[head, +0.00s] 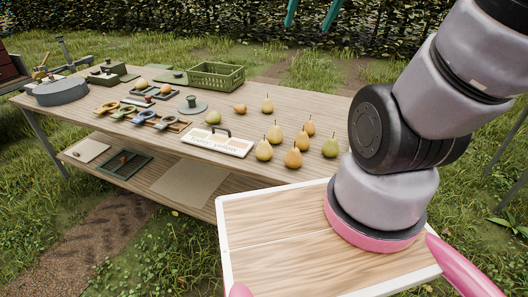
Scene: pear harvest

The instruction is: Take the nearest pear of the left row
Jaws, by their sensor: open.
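Several pears stand on the wooden table (330,98). My gripper (306,26) shows only as two teal fingertips at the top edge. They are apart with nothing between them, high above and beyond the pears in the picture.
A yellow pear (267,104), a brown fruit (240,109) and a green fruit (213,118) lie farther back. The white sign (217,143) is left of the pears. A green crate (216,77) stands at the back.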

